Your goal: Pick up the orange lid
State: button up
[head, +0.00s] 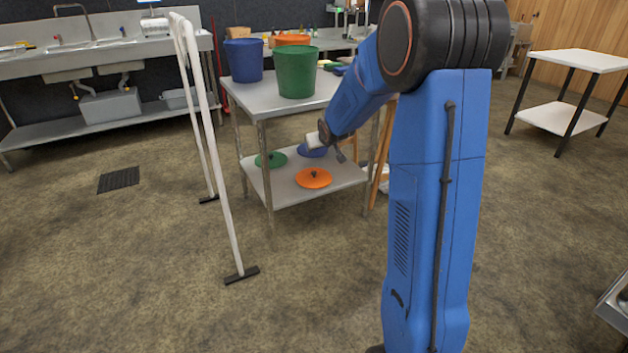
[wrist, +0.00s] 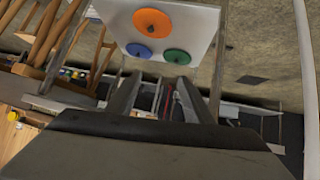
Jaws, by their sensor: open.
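The orange lid (head: 313,179) lies flat on the lower shelf (head: 345,176) of a metal table, near its front edge, with a small dark knob on top. It also shows near the top of the wrist view (wrist: 152,22). A green lid (head: 268,160) and a blue lid (head: 312,152) lie behind it on the same shelf. My gripper (wrist: 158,88) is open and empty, its two fingers apart. In the head view my arm reaches to the table's front right, with the wrist above the lids, apart from the orange lid.
The tabletop (head: 262,100) overhangs the shelf and carries a blue bucket (head: 244,62), a green bucket (head: 297,73) and an orange bucket (head: 292,39). Metal legs stand at the shelf corners. A white pipe frame (head: 212,130) stands to the left. Floor in front is clear.

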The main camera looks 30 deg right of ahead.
jog(key=w+d+f+t, duration=0.1)
jog(key=w+d+f, duration=0.3)
jog(key=w+f, duration=0.25)
jog(key=w+d+f+t, duration=0.1)
jog(key=w+d+f, duration=0.3)
jog(key=w+f, duration=0.25)
jog(key=t+y, duration=0.1)
send_near(315, 173)
jog(key=shift+t, duration=0.3)
jog(key=x, duration=0.6)
jog(key=shift+w+a+f, duration=0.1)
jog(key=shift+f, duration=0.1)
jog(key=shift+x, duration=2.45)
jog(key=shift+f, duration=0.15)
jog(key=shift+c, duration=0.2)
jog(key=c, duration=1.1)
